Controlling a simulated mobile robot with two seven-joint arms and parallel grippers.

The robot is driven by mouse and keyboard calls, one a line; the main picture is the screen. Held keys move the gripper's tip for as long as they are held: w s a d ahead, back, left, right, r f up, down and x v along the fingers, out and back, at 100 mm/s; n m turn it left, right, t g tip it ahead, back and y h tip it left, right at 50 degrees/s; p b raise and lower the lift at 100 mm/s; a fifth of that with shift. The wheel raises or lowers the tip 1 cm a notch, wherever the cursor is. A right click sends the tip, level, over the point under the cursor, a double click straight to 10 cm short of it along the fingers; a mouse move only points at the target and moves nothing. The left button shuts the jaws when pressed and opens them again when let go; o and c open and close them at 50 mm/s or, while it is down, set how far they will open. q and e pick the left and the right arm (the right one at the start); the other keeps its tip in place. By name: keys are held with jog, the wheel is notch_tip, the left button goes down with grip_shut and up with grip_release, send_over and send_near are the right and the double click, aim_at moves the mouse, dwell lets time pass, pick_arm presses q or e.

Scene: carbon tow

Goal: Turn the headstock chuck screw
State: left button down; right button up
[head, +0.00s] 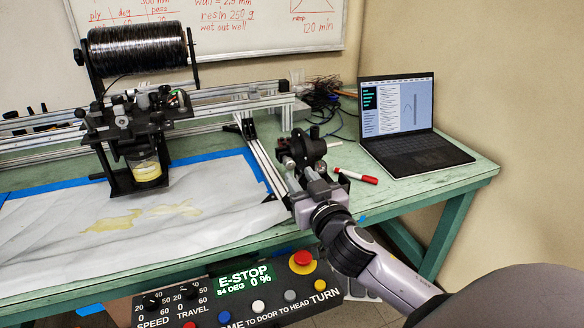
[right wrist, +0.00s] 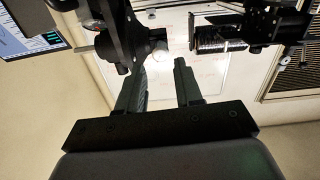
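The black headstock chuck (head: 308,147) sits at the right end of the winder's metal frame, near the table's front right. It also shows in the right wrist view (right wrist: 122,38), with small bright metal parts beside it. I cannot tell for sure which part is the chuck screw. My right gripper (head: 298,174) is just in front of and below the chuck, and partly hides it. In the right wrist view the gripper (right wrist: 160,75) has its two fingers apart with nothing between them. One finger lies close to the chuck; contact is unclear. My left gripper is not in view.
A laptop (head: 402,112) and a red marker (head: 355,176) lie right of the chuck. Cables (head: 322,93) are piled behind. The carriage (head: 130,125) with a dark tow spool (head: 138,49) stands left. A control panel (head: 245,297) with a red button hangs below the table edge.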

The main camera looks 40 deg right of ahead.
aim_at(291, 166)
jog(key=shift+x, duration=2.85)
grip_shut()
